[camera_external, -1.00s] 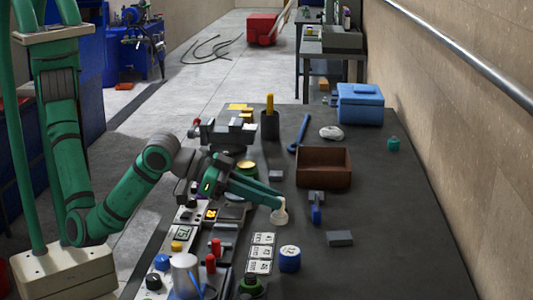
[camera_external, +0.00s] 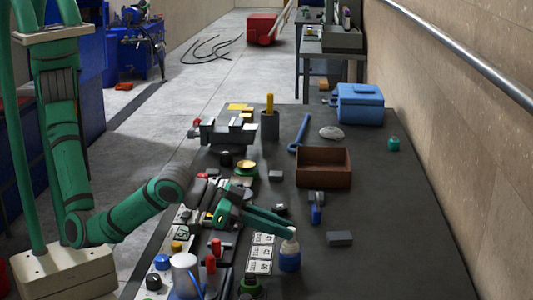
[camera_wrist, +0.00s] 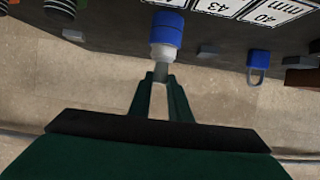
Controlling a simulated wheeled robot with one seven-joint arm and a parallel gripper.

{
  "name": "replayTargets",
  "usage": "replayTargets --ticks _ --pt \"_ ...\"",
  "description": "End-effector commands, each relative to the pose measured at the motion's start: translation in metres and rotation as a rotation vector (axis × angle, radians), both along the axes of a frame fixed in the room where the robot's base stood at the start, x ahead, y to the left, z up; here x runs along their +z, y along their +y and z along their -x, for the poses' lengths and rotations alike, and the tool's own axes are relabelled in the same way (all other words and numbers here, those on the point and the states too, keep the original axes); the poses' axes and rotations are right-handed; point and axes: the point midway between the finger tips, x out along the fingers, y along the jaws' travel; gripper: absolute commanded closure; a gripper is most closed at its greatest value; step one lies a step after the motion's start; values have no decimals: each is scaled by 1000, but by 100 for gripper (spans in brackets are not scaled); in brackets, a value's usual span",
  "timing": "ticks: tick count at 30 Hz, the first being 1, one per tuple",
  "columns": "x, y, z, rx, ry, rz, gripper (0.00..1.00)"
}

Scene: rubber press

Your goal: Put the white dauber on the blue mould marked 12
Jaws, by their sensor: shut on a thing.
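The blue mould (camera_external: 290,262) stands on the dark bench top near the front, just right of the white number cards. It also shows in the wrist view (camera_wrist: 168,28). The white dauber (camera_external: 290,246) is directly over the mould and appears to touch its top; the wrist view also shows the dauber (camera_wrist: 163,52) against the mould. My gripper (camera_external: 289,233) is shut on the dauber's upper part, and the fingertips (camera_wrist: 160,77) show in the wrist view. The marking on the mould's top is hidden by the dauber.
White number cards (camera_external: 262,252) lie left of the mould. A blue padlock (camera_external: 317,212) and a grey block (camera_external: 339,238) lie to the right, with a brown box (camera_external: 323,168) behind.

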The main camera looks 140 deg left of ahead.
Motion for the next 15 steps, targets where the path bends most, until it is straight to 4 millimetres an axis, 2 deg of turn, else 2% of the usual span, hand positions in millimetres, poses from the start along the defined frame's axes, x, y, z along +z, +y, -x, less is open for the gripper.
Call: replayTargets --ticks 1,2,4,15 --pt "-2 0 0 0 1 -1 100" --pt "-2 0 0 0 1 -1 80" --pt "-2 0 0 0 0 0 64" --pt "2 0 0 0 0 0 64"
